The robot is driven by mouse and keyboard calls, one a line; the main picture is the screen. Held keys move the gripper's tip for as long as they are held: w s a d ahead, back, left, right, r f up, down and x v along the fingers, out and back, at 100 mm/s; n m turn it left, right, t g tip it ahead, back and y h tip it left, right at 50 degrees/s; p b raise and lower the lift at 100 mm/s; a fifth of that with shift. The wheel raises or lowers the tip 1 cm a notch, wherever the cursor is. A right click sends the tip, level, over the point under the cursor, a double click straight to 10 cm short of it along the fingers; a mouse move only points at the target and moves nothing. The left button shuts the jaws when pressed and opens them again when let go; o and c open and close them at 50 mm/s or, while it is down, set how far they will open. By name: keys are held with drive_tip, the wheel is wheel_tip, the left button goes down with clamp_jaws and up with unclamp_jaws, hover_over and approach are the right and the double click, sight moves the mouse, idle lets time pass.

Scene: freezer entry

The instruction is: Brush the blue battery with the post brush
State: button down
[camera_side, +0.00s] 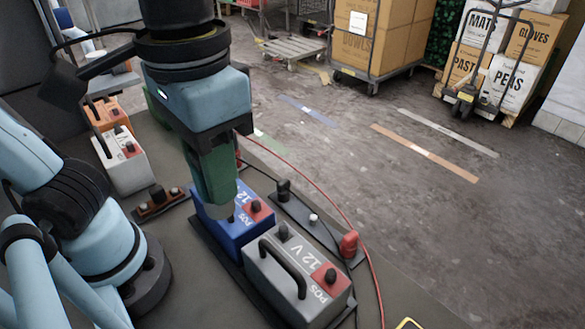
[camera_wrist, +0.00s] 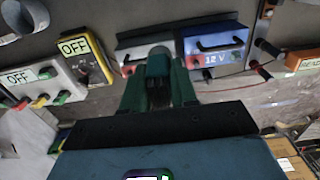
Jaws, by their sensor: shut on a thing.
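The blue battery (camera_side: 262,226), marked 12 V, stands on the dark bench with a red terminal patch on top; the wrist view shows it (camera_wrist: 215,45) right of centre. My green gripper (camera_side: 208,172) hangs over its left end in the side view. In the wrist view my gripper (camera_wrist: 158,85) is shut on the dark post brush (camera_wrist: 158,68).
A grey 12 V battery (camera_side: 300,277) with a black handle stands close in front of the blue one. White (camera_side: 122,165) and orange (camera_side: 108,112) batteries stand behind left. A red cable (camera_side: 318,187) and red clamp (camera_side: 348,244) lie to the right. Boxes labelled OFF (camera_wrist: 40,82) show left in the wrist view.

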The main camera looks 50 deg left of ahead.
drive_tip(key=shift+r, duration=0.8)
drive_tip(key=w+a+f+n, duration=0.3)
drive_tip(key=w+a+f, duration=0.1)
drive_tip(key=a, duration=0.4)
drive_tip(key=w+a+f+n, duration=0.3)
drive_tip(key=w+a+f, duration=0.1)
drive_tip(key=a, duration=0.5)
drive_tip(key=shift+w+a, duration=0.2)
drive_tip(key=shift+w, duration=0.35)
drive_tip(key=shift+f, duration=1.95)
drive_tip(key=shift+f, duration=1.4)
